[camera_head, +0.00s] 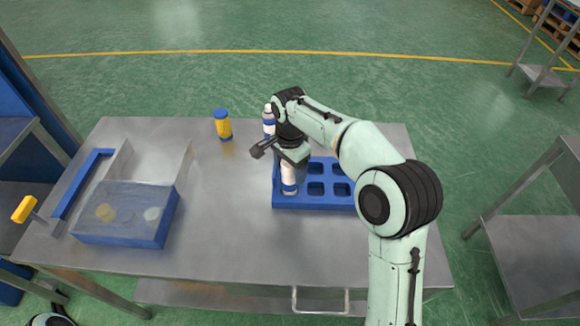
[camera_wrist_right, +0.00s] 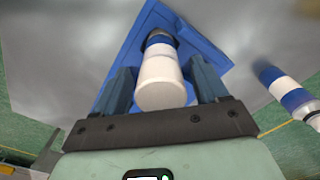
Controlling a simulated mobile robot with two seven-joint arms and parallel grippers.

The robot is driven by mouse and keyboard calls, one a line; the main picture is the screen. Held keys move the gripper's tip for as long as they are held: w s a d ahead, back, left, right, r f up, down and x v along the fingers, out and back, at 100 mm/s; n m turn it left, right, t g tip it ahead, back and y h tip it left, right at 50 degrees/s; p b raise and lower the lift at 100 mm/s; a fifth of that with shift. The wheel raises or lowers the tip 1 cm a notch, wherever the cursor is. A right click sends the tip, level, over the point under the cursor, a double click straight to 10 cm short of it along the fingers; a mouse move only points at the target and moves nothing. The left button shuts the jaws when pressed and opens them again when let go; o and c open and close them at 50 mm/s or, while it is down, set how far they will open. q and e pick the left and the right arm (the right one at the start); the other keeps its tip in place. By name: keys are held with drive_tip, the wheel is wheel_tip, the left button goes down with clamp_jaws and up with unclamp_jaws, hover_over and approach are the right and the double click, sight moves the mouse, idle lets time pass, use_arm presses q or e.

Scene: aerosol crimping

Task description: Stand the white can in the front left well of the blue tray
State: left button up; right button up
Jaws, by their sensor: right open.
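The white can (camera_head: 289,178) with a blue band stands in the front left well of the blue tray (camera_head: 300,206), seemingly upright. Its lower end is hidden in the well. In the right wrist view the can (camera_wrist_right: 161,82) stands between my right gripper's fingers, its white end towards the camera, and the tray (camera_wrist_right: 208,45) lies beyond it. My right gripper (camera_head: 288,161) is open around the can, just above the tray; its fingers also show in the wrist view (camera_wrist_right: 162,75). My arm hides part of the tray's right side. My left gripper is not in view.
A second white and blue can (camera_head: 268,122) stands behind the tray, close to my right gripper. A yellow can with blue ends (camera_head: 222,125) stands further left. A blue-framed box (camera_head: 125,238) is on the left of the metal table (camera_head: 225,210). The table's middle is clear.

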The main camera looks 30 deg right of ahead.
wheel_tip(320, 180, up, 12)
drive_tip(key=p, duration=0.2)
drive_tip(key=shift+w+p, duration=0.1)
drive_tip(key=shift+p, duration=0.25)
drive_tip(key=shift+r, duration=0.2)
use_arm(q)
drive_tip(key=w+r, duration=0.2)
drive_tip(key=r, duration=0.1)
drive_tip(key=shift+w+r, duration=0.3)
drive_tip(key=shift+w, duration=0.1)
use_arm(e)
drive_tip(key=shift+f, duration=0.1)
